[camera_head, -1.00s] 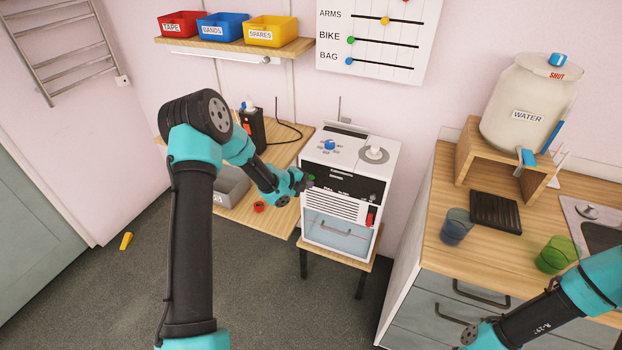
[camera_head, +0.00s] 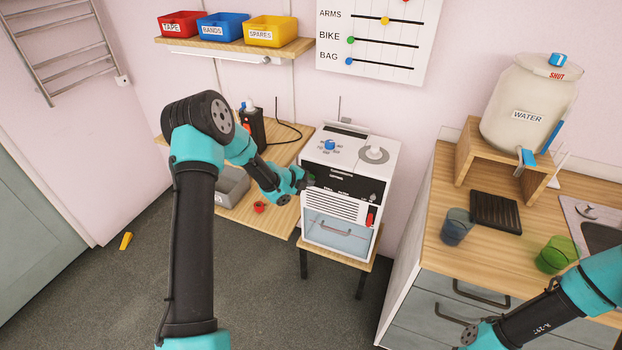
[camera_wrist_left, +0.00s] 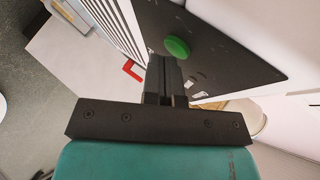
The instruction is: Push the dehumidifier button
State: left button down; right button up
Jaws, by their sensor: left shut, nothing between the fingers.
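The dehumidifier (camera_head: 333,233) is a white box with a black front panel (camera_head: 345,183), a slatted grille and a clear tank below. A round green button (camera_wrist_left: 177,47) stands on the black panel in the left wrist view. My left gripper (camera_head: 304,179) is shut and empty at the left end of the panel. Its fingertips (camera_wrist_left: 167,62) are right at the lower edge of the button in the wrist view; I cannot tell whether they touch it. In the head view the gripper largely covers the button.
The dehumidifier stands on a small wooden stand (camera_head: 340,255). A red part (camera_head: 370,217) is on its front right. A wooden desk with a grey bin (camera_head: 234,187) and a red object (camera_head: 258,208) is at left. The right counter holds cups and a water tank (camera_head: 531,100).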

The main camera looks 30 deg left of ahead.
dwell(0.3)
pick_arm(q)
jog(key=shift+s, duration=0.5)
jog(key=s, duration=0.6)
jog(key=shift+d, duration=0.2)
dwell(0.3)
dwell(0.4)
jog(key=s+d+f+n+g, duration=0.3)
jog(key=s+d+f+n, duration=0.1)
jog(key=s+n, duration=0.4)
jog(key=s+d+f+n+g+y, duration=0.1)
jog(key=s+d+f+n+g, duration=0.2)
jog(key=s+n, duration=0.5)
jog(key=s+d+f+n+g+y, duration=0.1)
jog(key=s+d+f+n+g, duration=0.2)
jog(key=s, duration=0.9)
jog(key=d+f+n, duration=0.2)
jog(key=d+n, duration=0.2)
jog(key=n, duration=0.1)
jog(key=shift+s+d+f+n, duration=0.15)
jog(key=shift+d+f+n, duration=0.1)
jog(key=shift+f+n, duration=0.05)
